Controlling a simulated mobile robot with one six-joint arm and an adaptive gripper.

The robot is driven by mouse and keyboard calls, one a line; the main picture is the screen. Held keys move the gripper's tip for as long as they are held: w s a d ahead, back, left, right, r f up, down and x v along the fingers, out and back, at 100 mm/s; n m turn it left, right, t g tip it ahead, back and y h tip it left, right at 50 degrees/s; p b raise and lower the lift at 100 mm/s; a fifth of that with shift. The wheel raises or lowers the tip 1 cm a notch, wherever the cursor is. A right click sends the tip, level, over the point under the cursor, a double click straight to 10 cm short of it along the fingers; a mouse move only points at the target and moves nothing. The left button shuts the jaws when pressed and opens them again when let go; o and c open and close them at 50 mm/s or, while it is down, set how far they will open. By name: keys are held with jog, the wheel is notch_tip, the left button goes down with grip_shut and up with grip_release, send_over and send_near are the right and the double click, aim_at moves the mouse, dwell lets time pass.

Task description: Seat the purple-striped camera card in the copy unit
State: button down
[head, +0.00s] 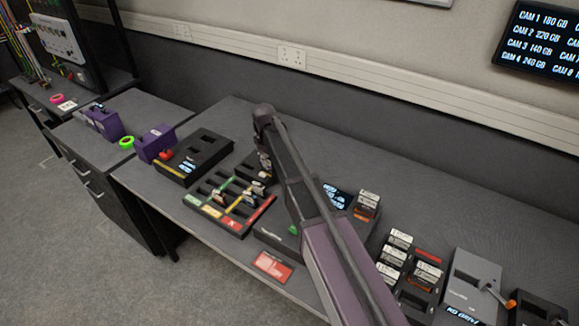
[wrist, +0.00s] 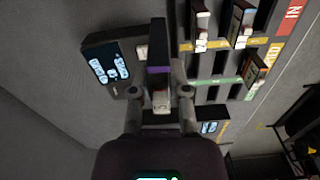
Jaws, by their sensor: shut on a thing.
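My gripper (wrist: 159,98) is shut on the purple-striped card (wrist: 158,52), a dark card with a purple band and a pale end between the fingers. In the head view my gripper (head: 264,162) is mostly hidden behind my arm, above the back of the lane tray; the card cannot be made out there. A black unit with a lit screen (wrist: 110,66) lies beside the held card, with a pale card end near it. Another black unit with slots and a screen (head: 203,146) stands left of the tray. I cannot read which is the copy unit, and the card's contact is unclear.
The tray (head: 243,231) has green, yellow and red lanes with several cards. A red card-like label (head: 272,267) lies in front. Card holders (head: 412,299) and a grey unit (head: 470,276) stand right, purple boxes (head: 155,144) left. The wall is behind.

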jog(key=shift+w, duration=0.15)
jog(key=shift+w+d, duration=0.1)
jog(key=shift+d, duration=0.05)
jog(key=s+d+r+n+p, duration=0.1)
jog(key=s+d+r+p, duration=0.1)
jog(key=s+d, duration=0.7)
jog(key=shift+r+p, duration=0.3)
jog(key=shift+r, duration=0.05)
jog(key=shift+s+f, duration=0.1)
jog(key=shift+f, duration=0.05)
dwell(0.5)
notch_tip(320, 180, down, 6)
jog(key=b, duration=0.6)
jog(key=shift+f+b, duration=1.3)
jog(key=shift+b, duration=0.15)
dwell(3.5)
